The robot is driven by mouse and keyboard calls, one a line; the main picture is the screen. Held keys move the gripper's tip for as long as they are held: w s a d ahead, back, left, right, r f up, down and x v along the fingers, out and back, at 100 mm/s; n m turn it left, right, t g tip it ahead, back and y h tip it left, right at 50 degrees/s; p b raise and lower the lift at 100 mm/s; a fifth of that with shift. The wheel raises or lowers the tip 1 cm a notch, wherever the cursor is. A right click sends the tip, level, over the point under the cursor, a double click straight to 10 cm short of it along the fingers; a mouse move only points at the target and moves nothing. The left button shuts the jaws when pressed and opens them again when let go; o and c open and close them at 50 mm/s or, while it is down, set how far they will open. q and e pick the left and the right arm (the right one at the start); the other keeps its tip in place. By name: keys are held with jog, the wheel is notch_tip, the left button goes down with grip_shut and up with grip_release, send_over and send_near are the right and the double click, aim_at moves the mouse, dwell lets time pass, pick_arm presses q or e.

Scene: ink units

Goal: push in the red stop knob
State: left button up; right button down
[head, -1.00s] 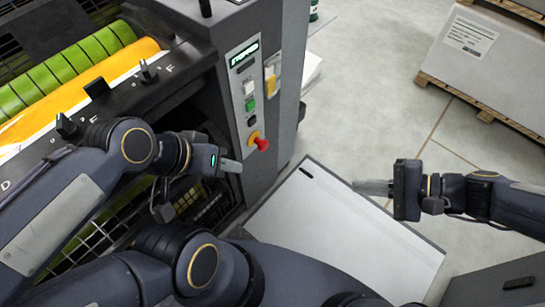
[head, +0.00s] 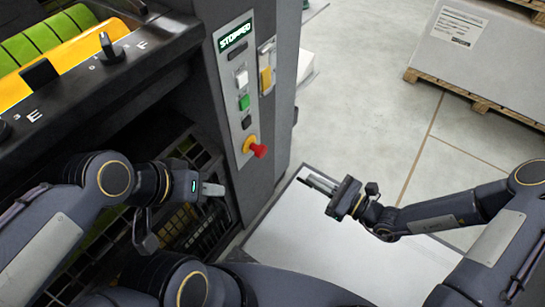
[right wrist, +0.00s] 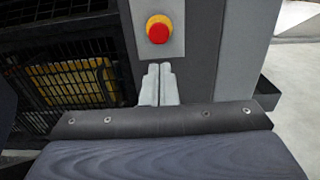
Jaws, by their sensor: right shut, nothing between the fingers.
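The red stop knob (head: 259,151) sits on a yellow collar (head: 249,143) low on the light control panel of the press. It also shows in the right wrist view (right wrist: 158,31), above the fingertips. My right gripper (head: 319,185) is shut and empty, to the right of and below the knob in the head view, apart from it. Its fingers (right wrist: 158,72) point toward the panel, just below the knob in the wrist view. My left gripper (head: 213,189) is below and left of the knob; its finger gap does not show.
A yellow-and-white switch (head: 266,79) is on the cabinet's side. A white-topped surface (head: 310,245) lies below. A pallet load (head: 490,50) stands at upper right.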

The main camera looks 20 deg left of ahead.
aim_at(264, 152)
jog(key=b+x, duration=0.3)
jog(key=x, duration=1)
jog(key=shift+a+f+b, duration=0.1)
jog(key=shift+a+b, duration=0.2)
jog(key=shift+a, duration=0.05)
jog(key=shift+w+a, duration=0.1)
